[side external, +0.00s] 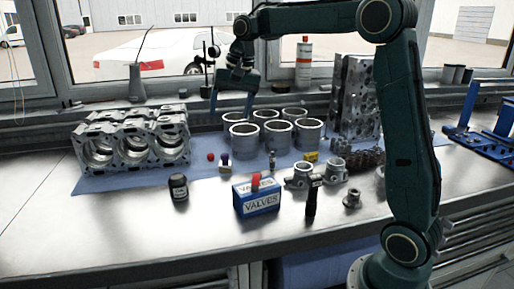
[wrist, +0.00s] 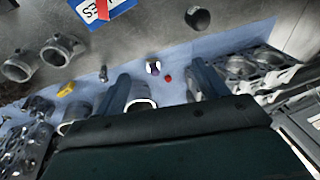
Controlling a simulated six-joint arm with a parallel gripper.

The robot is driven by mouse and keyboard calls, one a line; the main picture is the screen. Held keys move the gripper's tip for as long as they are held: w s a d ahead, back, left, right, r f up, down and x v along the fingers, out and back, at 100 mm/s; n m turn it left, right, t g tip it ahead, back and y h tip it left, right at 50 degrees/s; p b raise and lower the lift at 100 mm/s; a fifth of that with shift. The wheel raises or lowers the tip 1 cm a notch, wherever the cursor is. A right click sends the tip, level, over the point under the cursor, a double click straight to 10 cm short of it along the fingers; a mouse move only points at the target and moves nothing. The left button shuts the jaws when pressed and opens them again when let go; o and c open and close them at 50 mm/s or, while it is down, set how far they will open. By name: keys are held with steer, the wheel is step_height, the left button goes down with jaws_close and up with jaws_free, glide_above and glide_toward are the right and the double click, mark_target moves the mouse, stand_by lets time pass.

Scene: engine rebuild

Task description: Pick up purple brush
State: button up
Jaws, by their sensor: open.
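The purple brush (side external: 225,160) is a small purple and white piece standing on the blue mat, in front of the metal cylinders. It also shows in the wrist view (wrist: 153,67), between my two fingers and beyond their tips, with a pale yellowish part. My gripper (side external: 232,104) is open and empty, above the back of the mat and clearly higher than the brush. In the wrist view my gripper (wrist: 160,74) has its fingers spread wide on either side of the brush, touching nothing that I can see.
A small red piece (side external: 210,157) lies just left of the brush. Several metal cylinders (side external: 244,136) stand behind it. The blue valves box (side external: 257,199) and a black bottle (side external: 179,188) are in front. An engine block (side external: 132,142) stands left.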

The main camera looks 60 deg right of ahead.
mark_target(227, 154)
steer(key=w+d+f+m+g, duration=0.1)
steer(key=w+d+f+m, duration=0.3)
steer(key=w+d+f, duration=0.7)
steer(key=shift+s+f, duration=0.2)
steer(key=shift+f, duration=1.7)
steer(key=shift+s+f, duration=0.2)
steer(key=shift+f, duration=1.7)
steer(key=shift+w+a+f, duration=0.15)
steer(key=shift+w+f, duration=0.05)
steer(key=shift+f, duration=1.1)
steer(key=shift+w+a+f, duration=0.1)
steer(key=shift+w+f, duration=0.05)
steer(key=shift+f, duration=1.1)
steer(key=c, duration=1.1)
